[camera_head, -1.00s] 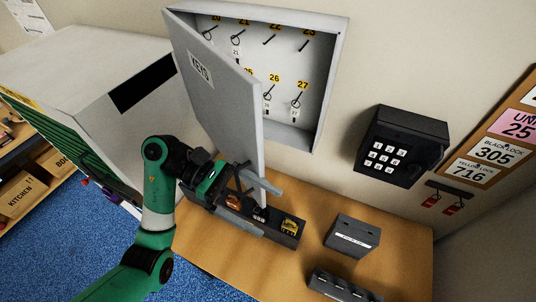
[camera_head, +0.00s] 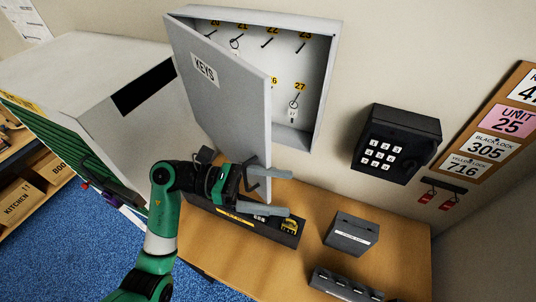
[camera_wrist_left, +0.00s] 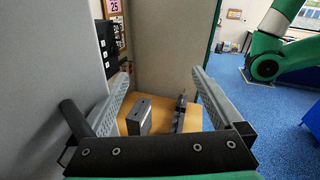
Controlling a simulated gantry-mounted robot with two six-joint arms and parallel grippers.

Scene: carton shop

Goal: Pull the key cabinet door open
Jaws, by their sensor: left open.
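The key cabinet (camera_head: 326,70) is a pale grey wall box with hooks and numbered yellow tags inside. Its door (camera_head: 230,105), marked KEYS, stands partly open, hinged on the left. The door covers part of the inside. My left gripper (camera_head: 282,192) is open at the lower free corner of the door, with no object seen between its fingers. In the left wrist view the open fingers (camera_wrist_left: 160,85) point past a grey panel (camera_wrist_left: 50,55), which looks like the door. A dark bar (camera_wrist_left: 75,118) beside the left finger may be its handle. My right gripper is not in view.
Below the cabinet is a wooden desk (camera_head: 385,262) with a dark tray (camera_head: 262,228), a small grey box (camera_head: 351,234) and a slotted block (camera_head: 343,286). A black keypad box (camera_head: 398,145) hangs at right. A grey cabinet (camera_head: 95,75) stands at left.

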